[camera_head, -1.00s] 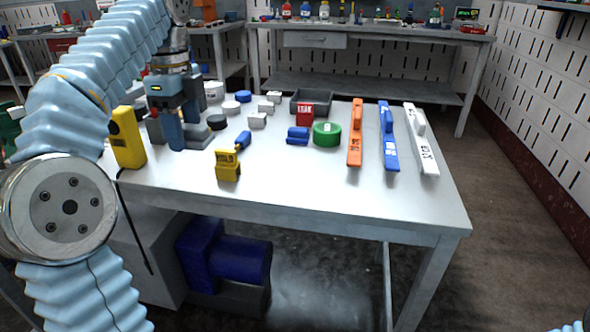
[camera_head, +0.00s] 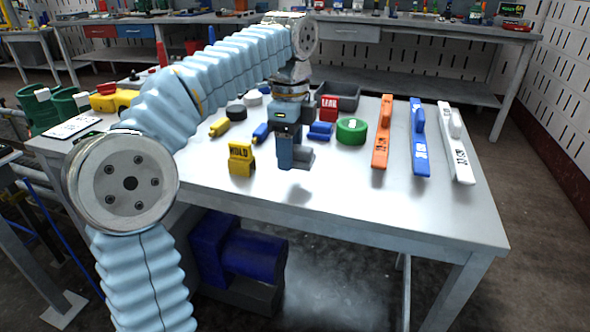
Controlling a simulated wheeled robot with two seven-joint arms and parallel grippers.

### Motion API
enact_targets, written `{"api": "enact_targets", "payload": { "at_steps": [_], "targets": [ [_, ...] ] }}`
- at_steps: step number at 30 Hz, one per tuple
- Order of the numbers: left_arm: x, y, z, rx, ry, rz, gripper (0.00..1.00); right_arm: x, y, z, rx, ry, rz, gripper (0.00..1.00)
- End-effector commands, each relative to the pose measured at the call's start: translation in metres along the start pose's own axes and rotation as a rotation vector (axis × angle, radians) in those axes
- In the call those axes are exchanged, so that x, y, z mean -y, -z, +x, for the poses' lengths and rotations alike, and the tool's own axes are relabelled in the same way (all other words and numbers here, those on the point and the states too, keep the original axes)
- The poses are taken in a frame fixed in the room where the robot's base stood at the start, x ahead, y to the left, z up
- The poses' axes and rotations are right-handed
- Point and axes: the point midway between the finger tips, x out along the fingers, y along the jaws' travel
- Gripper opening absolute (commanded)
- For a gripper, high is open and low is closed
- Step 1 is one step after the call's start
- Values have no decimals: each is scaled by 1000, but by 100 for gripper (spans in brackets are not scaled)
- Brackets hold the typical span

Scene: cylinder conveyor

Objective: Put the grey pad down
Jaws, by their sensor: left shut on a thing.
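My left gripper (camera_head: 287,155) hangs over the front middle of the white table (camera_head: 350,190), pointing down. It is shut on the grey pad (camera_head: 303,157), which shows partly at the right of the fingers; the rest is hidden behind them. The pad is close to the table top; I cannot tell whether it touches. My right gripper is not in view.
A yellow HOLD block (camera_head: 241,159) stands left of the gripper. Orange (camera_head: 382,140), blue (camera_head: 419,145) and white (camera_head: 457,150) bars lie right. The front right table is clear.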

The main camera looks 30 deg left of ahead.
Motion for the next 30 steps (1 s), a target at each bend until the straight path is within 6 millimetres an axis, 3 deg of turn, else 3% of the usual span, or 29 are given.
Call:
{"api": "enact_targets", "payload": {
  "at_steps": [4, 9, 21, 22, 26, 30],
  "targets": [
    [3, 11, 15, 0, -2, 4, 24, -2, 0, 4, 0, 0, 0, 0],
    [2, 9, 39, 0, -1, -1, 24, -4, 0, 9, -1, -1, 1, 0],
    [2, 9, 45, 0, 0, 0, 24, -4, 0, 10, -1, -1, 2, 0],
    [2, 9, 44, -1, 0, 0, 57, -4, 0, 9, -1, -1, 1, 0],
    [2, 9, 44, 0, -1, 0, 77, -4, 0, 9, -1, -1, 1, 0],
    [2, 9, 44, 0, -1, 0, 78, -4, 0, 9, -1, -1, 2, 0]
  ]
}}
